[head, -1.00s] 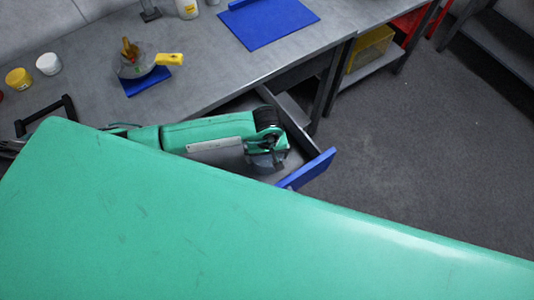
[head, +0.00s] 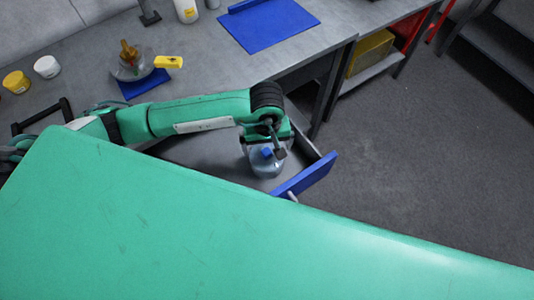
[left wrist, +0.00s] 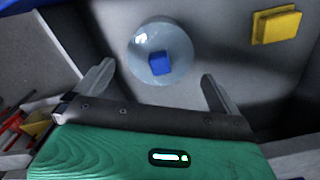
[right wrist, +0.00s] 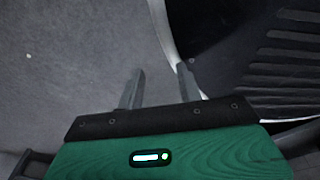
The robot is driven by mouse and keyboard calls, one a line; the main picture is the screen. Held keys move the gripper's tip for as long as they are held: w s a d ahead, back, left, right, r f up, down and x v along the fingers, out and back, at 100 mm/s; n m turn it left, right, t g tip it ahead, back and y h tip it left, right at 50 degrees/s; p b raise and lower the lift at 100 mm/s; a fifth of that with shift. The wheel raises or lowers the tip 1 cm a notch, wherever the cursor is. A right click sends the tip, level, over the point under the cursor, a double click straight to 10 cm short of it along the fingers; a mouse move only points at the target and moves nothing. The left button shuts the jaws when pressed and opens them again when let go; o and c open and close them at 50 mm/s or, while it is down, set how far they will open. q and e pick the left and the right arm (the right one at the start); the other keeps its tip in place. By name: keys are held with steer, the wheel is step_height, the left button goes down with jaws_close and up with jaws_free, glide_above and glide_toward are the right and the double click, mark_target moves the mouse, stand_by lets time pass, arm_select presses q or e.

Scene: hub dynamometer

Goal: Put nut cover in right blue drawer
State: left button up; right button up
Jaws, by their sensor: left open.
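A clear round dome with a blue knob (head: 265,165), which looks like the nut cover, sits inside the open blue-fronted drawer (head: 306,174). It also shows in the left wrist view (left wrist: 176,42), resting on the grey drawer floor. My left gripper (head: 270,150) is above the dome. Its fingers (left wrist: 158,85) are wide apart with nothing between them, and the dome lies beyond the fingertips. My right gripper (right wrist: 160,80) shows only in its wrist view, its fingers apart and empty over grey floor and a dark ribbed surface.
A yellow block (left wrist: 275,25) lies near the dome in the left wrist view. The grey bench (head: 205,60) holds a blue mat (head: 260,24), a yellow-handled item (head: 168,62) and small pots (head: 47,66). My green body covers the lower part of the head view.

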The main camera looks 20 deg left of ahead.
arm_select(q)
step_height(320, 180, up, 2)
steer(key=shift+r, duration=0.35)
arm_select(e)
steer(key=shift+a, duration=0.85)
